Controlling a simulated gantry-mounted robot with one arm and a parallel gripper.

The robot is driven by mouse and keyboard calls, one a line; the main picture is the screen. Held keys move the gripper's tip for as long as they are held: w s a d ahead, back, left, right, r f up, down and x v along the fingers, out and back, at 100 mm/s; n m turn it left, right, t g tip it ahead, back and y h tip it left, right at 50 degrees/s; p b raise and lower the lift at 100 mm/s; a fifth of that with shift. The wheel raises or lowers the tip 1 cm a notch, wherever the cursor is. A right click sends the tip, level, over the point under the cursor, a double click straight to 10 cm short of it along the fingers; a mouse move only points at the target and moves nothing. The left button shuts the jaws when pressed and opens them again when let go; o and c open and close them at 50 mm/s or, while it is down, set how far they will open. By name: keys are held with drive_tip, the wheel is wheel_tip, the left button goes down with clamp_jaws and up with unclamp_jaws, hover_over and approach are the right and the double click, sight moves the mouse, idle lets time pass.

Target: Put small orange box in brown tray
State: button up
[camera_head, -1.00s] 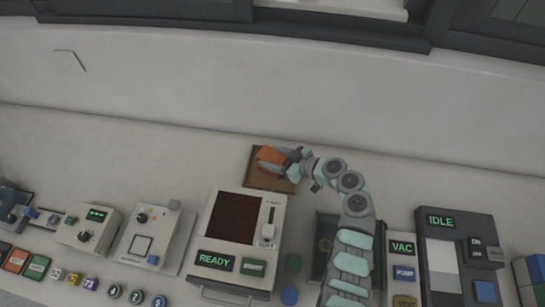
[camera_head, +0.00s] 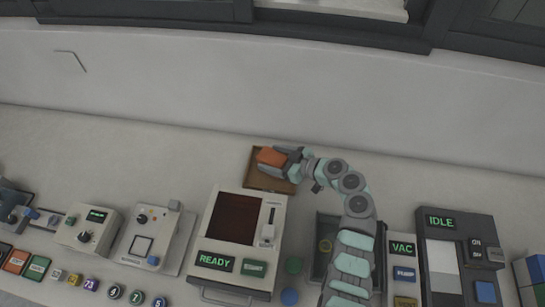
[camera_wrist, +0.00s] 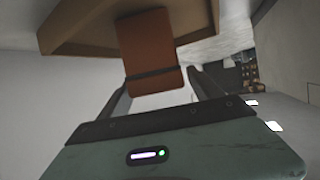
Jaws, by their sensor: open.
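The small orange box (camera_head: 270,157) is at the brown tray (camera_head: 259,180), over its upper part in the head view. In the wrist view the box (camera_wrist: 150,52) stands out past the rim of the tray (camera_wrist: 88,36), between my fingers. My gripper (camera_head: 273,163) is at the tray with its fingers on either side of the box. The fingers are open in the wrist view (camera_wrist: 158,84), with gaps beside the box. I cannot tell whether the box rests fully on the tray floor.
A press with a READY display (camera_head: 215,261) stands just below the tray. A dark open bin (camera_head: 322,262) lies under my arm. A dark IDLE unit (camera_head: 440,222) stands at the right. The bench left of the tray is clear.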

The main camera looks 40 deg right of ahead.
drive_tip(key=b+v, duration=0.1)
drive_tip(key=v, duration=1)
drive_tip(key=shift+s, duration=0.35)
drive_tip(key=shift+d+r, duration=0.1)
drive_tip(key=shift+d, duration=0.05)
idle(0.6)
